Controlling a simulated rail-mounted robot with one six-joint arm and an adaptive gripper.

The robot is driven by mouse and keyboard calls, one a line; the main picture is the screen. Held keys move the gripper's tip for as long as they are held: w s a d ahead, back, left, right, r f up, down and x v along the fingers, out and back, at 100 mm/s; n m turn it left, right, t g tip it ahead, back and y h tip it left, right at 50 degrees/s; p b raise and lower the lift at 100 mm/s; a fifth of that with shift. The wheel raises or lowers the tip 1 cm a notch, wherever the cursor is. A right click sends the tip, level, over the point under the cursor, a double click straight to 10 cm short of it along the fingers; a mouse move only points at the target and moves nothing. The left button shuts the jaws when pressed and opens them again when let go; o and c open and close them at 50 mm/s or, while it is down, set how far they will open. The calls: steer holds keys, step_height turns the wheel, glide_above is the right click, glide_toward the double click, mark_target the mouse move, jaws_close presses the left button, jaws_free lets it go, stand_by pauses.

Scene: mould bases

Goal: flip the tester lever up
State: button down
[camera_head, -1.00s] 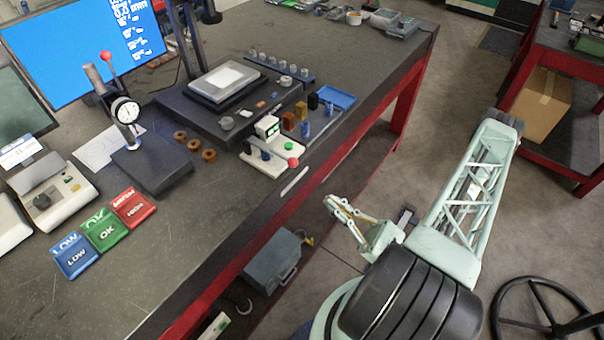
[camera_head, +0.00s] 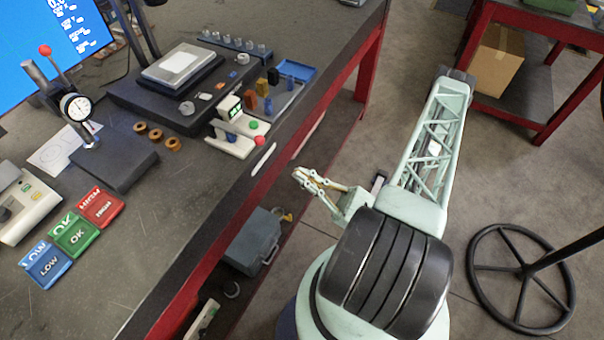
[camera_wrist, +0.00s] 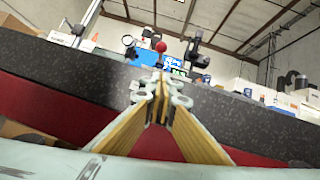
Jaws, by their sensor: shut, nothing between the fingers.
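The small white tester (camera_head: 232,138) stands near the front edge of the dark workbench in the head view. It has a small green-lit display, a green button (camera_head: 253,125) and a red ball (camera_head: 260,141) at its front end, low near the base. The ball appears to be the knob of the lever, lying low. My gripper (camera_head: 298,174) is shut and empty, off the bench's front edge, to the right of and apart from the tester. In the wrist view my closed fingers (camera_wrist: 158,86) point towards the bench edge; a red ball (camera_wrist: 160,46) shows beyond them, but I cannot tell which device it belongs to.
A dial gauge stand (camera_head: 112,160) with its own red-knobbed lever (camera_head: 45,50) stands left of the tester. Brown rings (camera_head: 156,134) lie between them. Blue, green and red label trays (camera_head: 75,235) are at the front left. A grey toolbox (camera_head: 252,242) sits under the bench.

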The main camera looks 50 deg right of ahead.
steer(key=s+r+x, duration=0.1)
steer(key=r+x, duration=0.1)
steer(key=x, duration=1)
steer(key=shift+s, duration=0.35)
stand_by(0.6)
